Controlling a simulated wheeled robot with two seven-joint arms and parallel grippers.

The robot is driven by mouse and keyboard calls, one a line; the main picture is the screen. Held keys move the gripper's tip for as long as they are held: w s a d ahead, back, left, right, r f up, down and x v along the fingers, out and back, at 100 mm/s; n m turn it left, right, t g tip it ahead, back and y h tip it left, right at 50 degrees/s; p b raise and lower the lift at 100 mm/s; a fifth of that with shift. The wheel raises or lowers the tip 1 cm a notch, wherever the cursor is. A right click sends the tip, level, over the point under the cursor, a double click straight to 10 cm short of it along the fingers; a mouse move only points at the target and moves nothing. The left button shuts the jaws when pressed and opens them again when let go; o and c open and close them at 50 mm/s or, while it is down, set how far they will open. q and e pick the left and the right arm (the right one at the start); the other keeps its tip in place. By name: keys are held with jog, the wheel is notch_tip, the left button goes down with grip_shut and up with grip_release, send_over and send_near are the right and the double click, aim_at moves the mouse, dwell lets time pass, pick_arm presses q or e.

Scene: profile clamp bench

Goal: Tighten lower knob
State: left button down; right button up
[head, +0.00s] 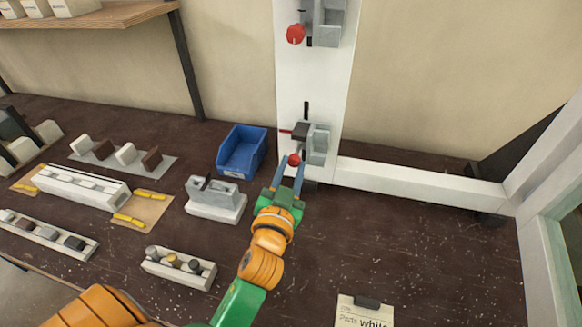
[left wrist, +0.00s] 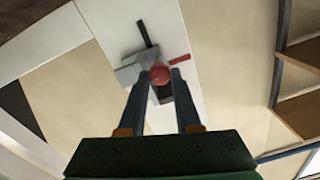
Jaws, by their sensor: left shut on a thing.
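The lower knob (head: 294,160) is small, round and red, on the front of the lower grey clamp (head: 319,145) on the white upright profile. My left gripper (head: 289,167) reaches up to it and is shut on it, with one blue-grey finger on each side. In the left wrist view the knob (left wrist: 160,76) sits between the two fingertips (left wrist: 161,82), with the clamp (left wrist: 132,72) behind it. A dark lever and a red rod stick out from the clamp. The upper red knob (head: 295,34) is on the upper clamp (head: 326,22). My right gripper is not in view.
A blue bin (head: 242,151) and a grey block on a white base (head: 215,199) stand left of my left gripper. Trays with small parts lie further left. A white horizontal profile (head: 420,186) runs right from the upright. A paper note (head: 364,312) lies at the front.

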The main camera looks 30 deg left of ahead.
pick_arm(q)
jog(key=m+p, duration=0.1)
jog(key=m, duration=0.3)
jog(key=shift+m+p, duration=0.45)
jog(key=shift+m, duration=1.05)
jog(key=c, duration=0.7)
grip_release()
jog(key=shift+c, duration=0.2)
jog(key=shift+o, duration=0.7)
jog(key=shift+w+a+f, duration=0.1)
jog(key=shift+w, duration=0.1)
jog(key=shift+s, duration=0.1)
